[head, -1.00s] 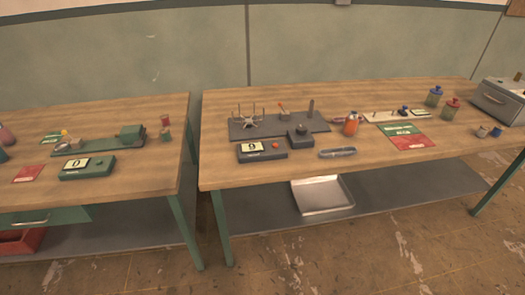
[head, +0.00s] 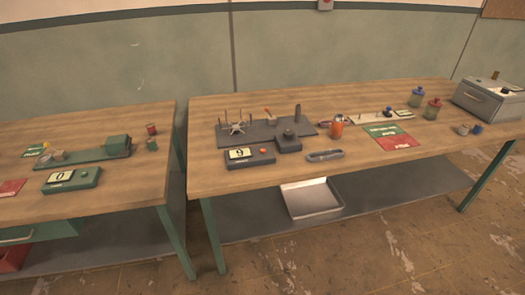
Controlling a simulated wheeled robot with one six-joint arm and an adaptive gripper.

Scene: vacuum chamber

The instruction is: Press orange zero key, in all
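A dark grey box (head: 249,158) with a lit display stands near the front left of the right table; its display seems to read 9. A small orange-red round key (head: 263,150) is on its top, right of the display. A green box (head: 71,180) with a display that seems to read 0 stands on the left table; its key is too small to make out clearly. No lettering on either key can be read. My gripper is not in view, and nothing is seen touching either box.
A narrow gap separates the tables. The floor (head: 400,245) in front is clear.

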